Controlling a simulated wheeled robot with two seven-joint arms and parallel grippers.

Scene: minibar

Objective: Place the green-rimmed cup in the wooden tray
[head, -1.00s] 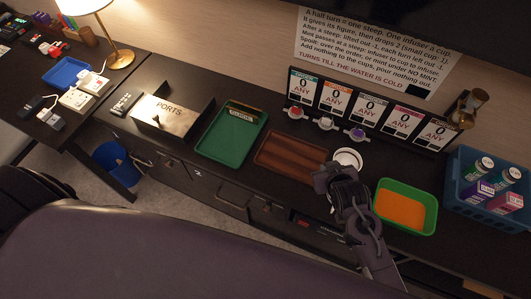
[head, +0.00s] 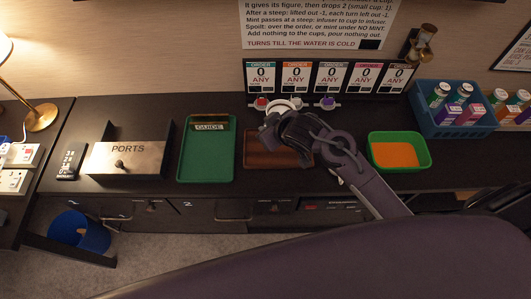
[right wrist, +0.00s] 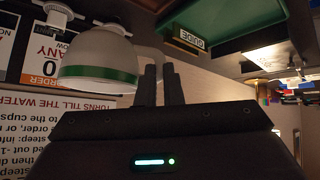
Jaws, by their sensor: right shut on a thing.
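The green-rimmed cup shows in the right wrist view (right wrist: 98,62) as a white cup with a green band near its lower edge in the picture. In the head view its white top (head: 284,104) shows just beyond my right gripper (head: 271,121). The fingers of my right gripper (right wrist: 161,85) are shut on the cup's handle and hold it off the counter. The wooden tray (head: 256,154) lies on the dark counter. My right gripper and arm hide part of it, and the cup appears over its back edge. My left gripper is out of view.
A green tray (head: 206,160) with a GUIDE plate lies left of the wooden tray. A green-rimmed orange tray (head: 425,160) lies right. Order cards (head: 330,77) and small infusers (head: 327,103) stand behind. A blue crate (head: 455,125) holds several bottles at the right.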

